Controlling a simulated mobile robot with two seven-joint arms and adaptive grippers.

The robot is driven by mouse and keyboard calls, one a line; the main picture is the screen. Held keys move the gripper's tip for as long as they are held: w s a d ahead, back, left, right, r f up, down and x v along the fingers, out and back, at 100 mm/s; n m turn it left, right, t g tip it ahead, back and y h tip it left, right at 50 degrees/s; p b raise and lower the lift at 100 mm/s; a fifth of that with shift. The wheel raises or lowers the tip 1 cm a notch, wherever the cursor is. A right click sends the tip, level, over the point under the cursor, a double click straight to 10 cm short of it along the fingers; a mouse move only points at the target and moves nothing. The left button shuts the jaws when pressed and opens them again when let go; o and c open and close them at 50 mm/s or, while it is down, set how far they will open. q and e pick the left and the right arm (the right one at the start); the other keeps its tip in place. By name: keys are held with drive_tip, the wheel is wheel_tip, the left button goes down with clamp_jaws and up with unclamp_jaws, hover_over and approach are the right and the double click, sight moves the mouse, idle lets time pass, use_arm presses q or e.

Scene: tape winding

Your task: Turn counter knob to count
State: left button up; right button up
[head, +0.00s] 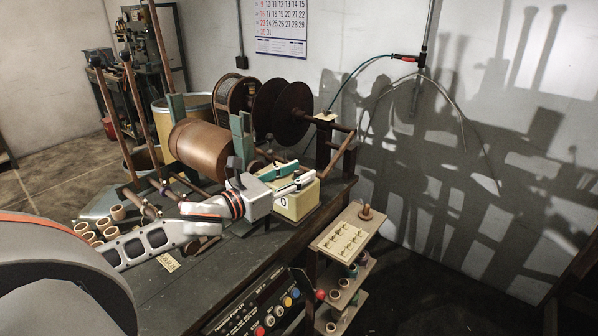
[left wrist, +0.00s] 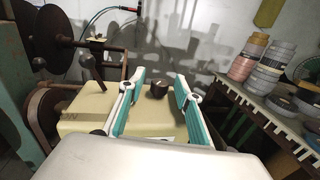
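The counter (head: 297,205) is a cream box at the right end of the bench, with a dark "0" on its front. In the left wrist view the counter (left wrist: 82,118) fills the space below and left of the fingers. Its dark round knob (left wrist: 158,91) shows in the gap between the two fingers. I cannot tell whether they touch it. My left gripper (head: 296,177) is open over the counter, its teal and white fingers apart. It also shows in the left wrist view (left wrist: 160,82). The fingers hide the knob in the head view. My right gripper is not in view.
A copper-coloured drum (head: 200,150) and dark reel discs (head: 293,108) stand behind the counter. A small shelf (head: 345,240) stands right of the bench. Tape rolls (left wrist: 254,55) are stacked at the right in the left wrist view. A control panel (head: 262,315) is at the bench front.

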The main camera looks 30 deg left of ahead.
use_arm(q)
drive_tip(key=shift+w+d, duration=0.1)
drive_tip(key=shift+w, duration=0.2)
clamp_jaws()
